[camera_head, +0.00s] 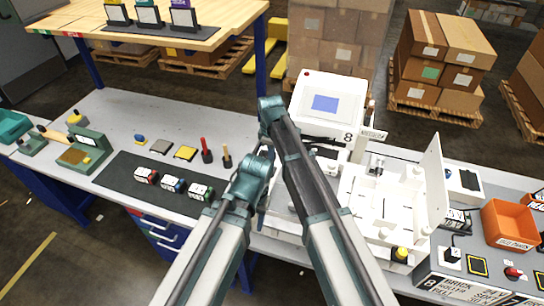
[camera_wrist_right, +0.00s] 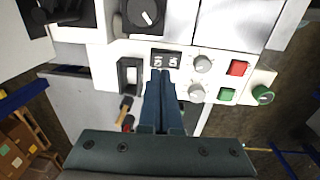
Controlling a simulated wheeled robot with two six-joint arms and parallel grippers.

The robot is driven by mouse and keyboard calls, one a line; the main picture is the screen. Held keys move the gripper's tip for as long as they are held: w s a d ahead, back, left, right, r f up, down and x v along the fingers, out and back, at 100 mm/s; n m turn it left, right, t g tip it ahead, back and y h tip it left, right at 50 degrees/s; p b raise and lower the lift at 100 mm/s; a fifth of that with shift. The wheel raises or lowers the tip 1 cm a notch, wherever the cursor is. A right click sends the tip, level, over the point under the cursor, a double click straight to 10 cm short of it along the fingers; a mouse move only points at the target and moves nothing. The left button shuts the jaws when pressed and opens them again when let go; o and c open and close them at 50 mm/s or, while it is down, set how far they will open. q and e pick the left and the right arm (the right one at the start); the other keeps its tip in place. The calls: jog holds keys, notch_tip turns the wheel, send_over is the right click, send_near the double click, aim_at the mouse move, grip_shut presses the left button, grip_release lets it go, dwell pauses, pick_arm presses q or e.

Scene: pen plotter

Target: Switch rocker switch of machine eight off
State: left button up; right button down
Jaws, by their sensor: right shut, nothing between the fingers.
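Machine eight (camera_head: 325,105) is a white machine with a blue screen and an "8" label, behind my arms in the head view. Its control panel fills the right wrist view. There a tall black switch, apparently a rocker (camera_wrist_right: 130,76), sits in the panel's left part. My right gripper (camera_wrist_right: 161,76) is shut and empty, its fingertips just right of this switch and below a small black two-part element (camera_wrist_right: 165,58). Contact with the panel cannot be told. My left arm shows in the head view, but its fingers do not.
Beside the fingers are two grey knobs (camera_wrist_right: 203,63), a red button (camera_wrist_right: 238,68) and a green button (camera_wrist_right: 226,95). A large black rotary knob (camera_wrist_right: 143,12) is above. The open white lid (camera_head: 433,185) and orange bin (camera_head: 511,222) stand to the right.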

pick_arm(q)
notch_tip(320, 180, up, 9)
jog(key=p, duration=0.8)
pick_arm(e)
notch_tip(320, 180, up, 9)
jog(key=shift+w, duration=0.15)
